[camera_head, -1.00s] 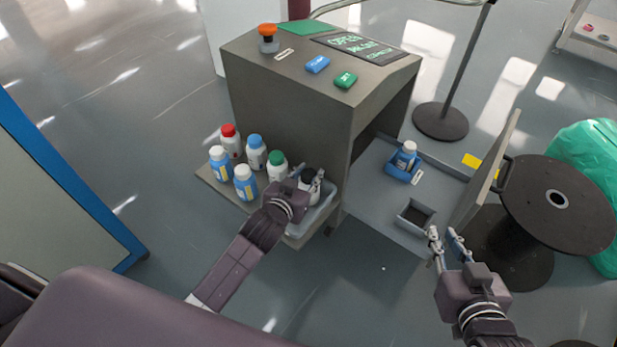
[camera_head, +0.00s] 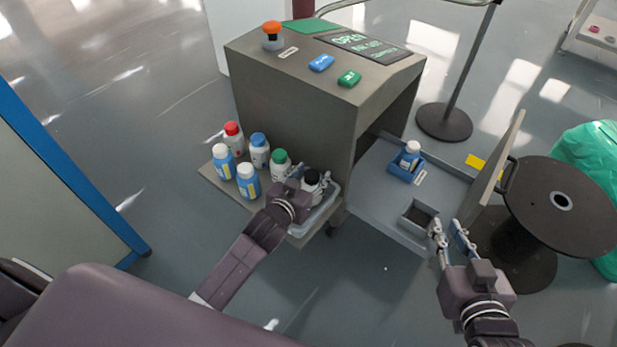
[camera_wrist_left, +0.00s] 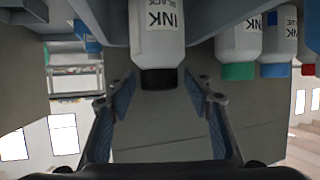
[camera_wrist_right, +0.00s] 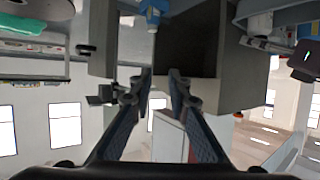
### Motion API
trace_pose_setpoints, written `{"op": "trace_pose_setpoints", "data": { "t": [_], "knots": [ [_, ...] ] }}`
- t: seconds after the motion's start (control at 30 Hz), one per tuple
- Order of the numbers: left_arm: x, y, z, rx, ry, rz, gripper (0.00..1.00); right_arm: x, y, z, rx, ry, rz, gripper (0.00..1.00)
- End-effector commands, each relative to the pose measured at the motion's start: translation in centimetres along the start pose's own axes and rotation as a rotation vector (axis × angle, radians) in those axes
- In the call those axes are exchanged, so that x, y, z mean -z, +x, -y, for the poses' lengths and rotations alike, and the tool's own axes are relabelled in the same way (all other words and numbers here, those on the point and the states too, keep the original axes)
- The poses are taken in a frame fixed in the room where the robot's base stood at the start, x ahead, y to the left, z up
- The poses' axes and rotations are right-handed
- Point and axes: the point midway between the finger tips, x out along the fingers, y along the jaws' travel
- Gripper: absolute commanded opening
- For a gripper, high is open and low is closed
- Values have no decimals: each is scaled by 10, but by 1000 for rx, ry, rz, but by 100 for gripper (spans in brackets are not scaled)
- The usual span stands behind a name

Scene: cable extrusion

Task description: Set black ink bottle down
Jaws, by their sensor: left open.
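The black ink bottle (camera_head: 312,180) is white with a black cap and stands in the grey tray at the right end of the side shelf. In the left wrist view its label reads INK BLACK (camera_wrist_left: 157,35). My left gripper (camera_head: 304,184) is at the bottle. In the left wrist view its fingers (camera_wrist_left: 160,100) are spread on both sides of the black cap, with a gap on each side. My right gripper (camera_head: 448,232) is beside the small empty grey bin (camera_head: 417,218), its fingers apart and nothing between them.
Several other bottles stand left of the tray (camera_head: 325,212), the green-capped one (camera_head: 280,165) close to my left gripper.

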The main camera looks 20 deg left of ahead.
Motion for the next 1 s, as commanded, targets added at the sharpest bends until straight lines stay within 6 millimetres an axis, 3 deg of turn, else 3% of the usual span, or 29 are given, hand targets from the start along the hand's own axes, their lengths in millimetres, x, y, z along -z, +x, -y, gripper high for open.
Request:
{"op": "trace_pose_setpoints", "data": {
  "t": [0.1, 0.37, 0.7, 1.0],
  "knots": [
    [1, -5, 0, 0, 0, 1, 47, -6, -2, -1, -2, 0, 31, 16],
    [2, -35, 0, -1, 0, 1, 47, -57, -19, -8, -17, 2, 259, 16],
    [2, -84, 0, 0, -1, 2, 47, -125, -66, -16, -35, 9, 594, 16],
    [1, -115, 0, 1, 0, 0, 47, -160, -105, -20, -46, 16, 794, 16]
  ]
}}
